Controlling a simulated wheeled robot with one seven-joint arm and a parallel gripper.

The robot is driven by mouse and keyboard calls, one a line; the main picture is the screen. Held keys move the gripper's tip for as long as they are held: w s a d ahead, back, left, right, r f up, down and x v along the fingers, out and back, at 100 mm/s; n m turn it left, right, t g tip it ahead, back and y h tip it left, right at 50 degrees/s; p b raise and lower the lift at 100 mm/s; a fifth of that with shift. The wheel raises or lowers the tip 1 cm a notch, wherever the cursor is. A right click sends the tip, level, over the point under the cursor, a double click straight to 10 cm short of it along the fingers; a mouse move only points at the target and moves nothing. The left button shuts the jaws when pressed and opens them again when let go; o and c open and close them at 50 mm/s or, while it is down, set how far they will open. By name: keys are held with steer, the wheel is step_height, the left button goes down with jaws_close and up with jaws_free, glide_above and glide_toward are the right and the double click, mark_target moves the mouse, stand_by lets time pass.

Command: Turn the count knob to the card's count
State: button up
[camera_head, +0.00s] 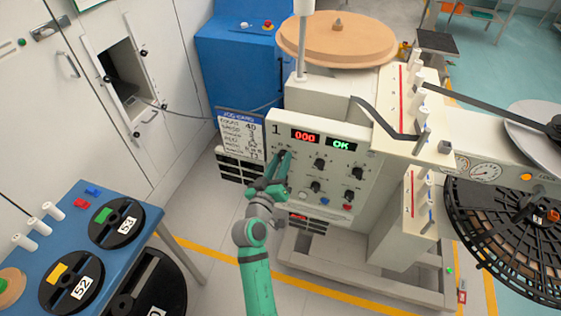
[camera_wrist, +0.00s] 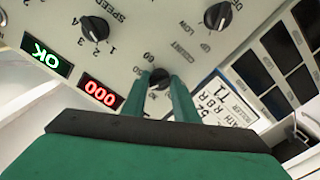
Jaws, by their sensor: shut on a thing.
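My green gripper (camera_head: 281,163) reaches the left side of the cream control panel (camera_head: 375,170). In the wrist view, upside down, my gripper (camera_wrist: 160,82) has its two fingers closed around the dark count knob (camera_wrist: 158,78). The fingers and wrist hide part of its dial; "60" shows above it beside the word COUNT. In the head view the fingers mostly cover this knob. The job card (camera_head: 238,131) hangs left of the panel; its count line seems to read 40. The red display (camera_head: 305,137) reads 000, also in the wrist view (camera_wrist: 101,92).
A green OK display (camera_head: 342,144) is beside the red one. Other dark knobs, including the speed knob (camera_wrist: 95,28), sit close by on the panel. A blue table (camera_head: 120,235) with labelled reels stands at the lower left.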

steer(key=shift+a, duration=0.1)
steer(key=o, duration=1.1)
steer(key=shift+c, duration=0.2)
steer(key=v, duration=1.1)
